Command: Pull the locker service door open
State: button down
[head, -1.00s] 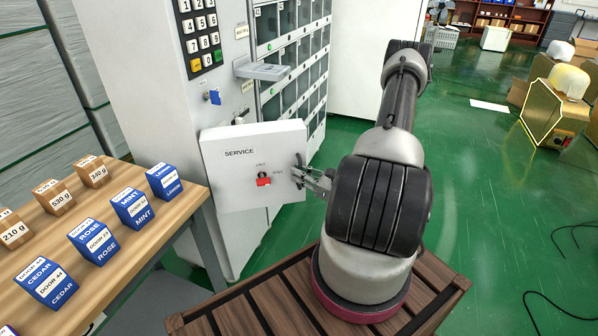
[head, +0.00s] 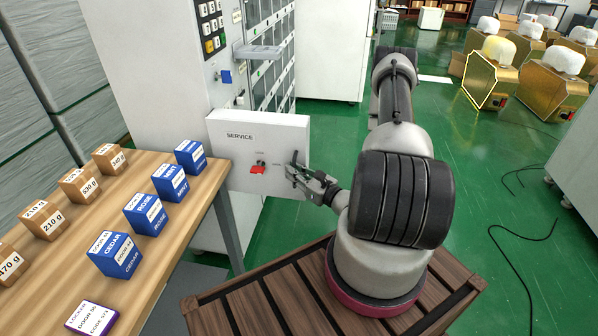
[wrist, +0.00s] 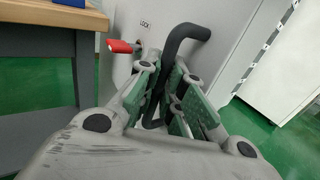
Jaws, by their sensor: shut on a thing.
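The service door (head: 225,160) is a white panel marked SERVICE, low on the locker front. It stands out at an angle from the cabinet face; the gap behind it is hidden. A red lock knob (head: 257,168) sits on the panel and shows in the wrist view (wrist: 119,46). The black bar handle (wrist: 181,38) is at the panel's right side. My gripper (wrist: 166,100) is shut on this handle, with its green-padded fingers on both sides of the bar.
A wooden table (head: 130,190) with blue and brown boxes stands close on the left. The grey shelf (head: 258,51) juts from the locker above the door.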

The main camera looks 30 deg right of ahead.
jog(key=shift+a+r, duration=0.1)
dwell(0.3)
jog(key=c, duration=1.5)
grip_release()
